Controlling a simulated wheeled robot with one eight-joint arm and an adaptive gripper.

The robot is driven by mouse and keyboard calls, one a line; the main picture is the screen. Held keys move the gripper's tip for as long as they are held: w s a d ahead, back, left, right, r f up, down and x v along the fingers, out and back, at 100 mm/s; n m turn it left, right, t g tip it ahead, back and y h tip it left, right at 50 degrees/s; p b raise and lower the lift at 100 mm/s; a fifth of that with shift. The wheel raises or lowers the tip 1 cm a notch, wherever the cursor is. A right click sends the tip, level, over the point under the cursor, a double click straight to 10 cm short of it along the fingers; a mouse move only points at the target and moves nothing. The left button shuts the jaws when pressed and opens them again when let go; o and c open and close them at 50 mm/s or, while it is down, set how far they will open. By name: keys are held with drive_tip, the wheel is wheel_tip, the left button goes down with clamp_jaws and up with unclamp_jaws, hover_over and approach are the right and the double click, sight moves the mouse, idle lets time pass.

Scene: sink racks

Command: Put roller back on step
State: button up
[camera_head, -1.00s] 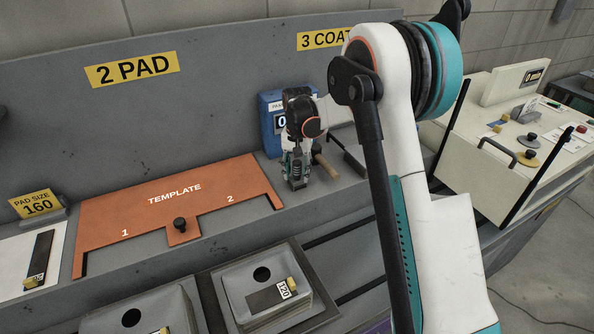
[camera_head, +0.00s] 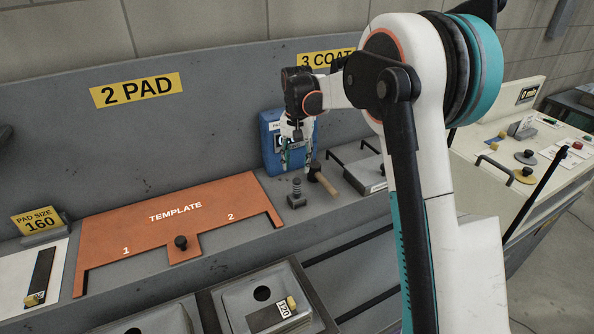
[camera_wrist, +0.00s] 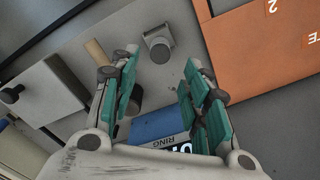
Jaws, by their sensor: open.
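A roller with a wooden handle (camera_head: 327,186) and a dark head lies on the grey ledge (camera_head: 325,211), right of the template. In the wrist view its handle (camera_wrist: 97,51) shows left of my gripper and its dark head is partly behind the left finger. A small grey block with a ribbed post (camera_head: 296,193) stands upright beside it; it also shows in the wrist view (camera_wrist: 157,44), just beyond my fingertips. My gripper (camera_head: 297,158) is open and empty above the ledge; its spread fingers show in the wrist view (camera_wrist: 158,72).
A blue box (camera_head: 270,140) with a display stands against the back panel, behind my gripper. The orange template (camera_head: 110,228) lies at left.

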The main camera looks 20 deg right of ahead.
drive_tip(key=shift+s+r, duration=0.15)
drive_tip(key=shift+r, duration=0.55)
drive_tip(key=s+r+n+t, duration=0.1)
drive_tip(key=s+r+t, duration=0.1)
drive_tip(key=s+r, duration=0.5)
drive_tip(key=s+r+n+t, duration=0.1)
drive_tip(key=s+r, duration=0.3)
drive_tip(key=s, duration=0.5)
drive_tip(key=s+f+n+t, duration=0.1)
drive_tip(key=s+f+t, duration=0.1)
drive_tip(key=s, duration=0.8)
drive_tip(key=s+f+n+t, duration=0.2)
drive_tip(key=s, duration=0.8)
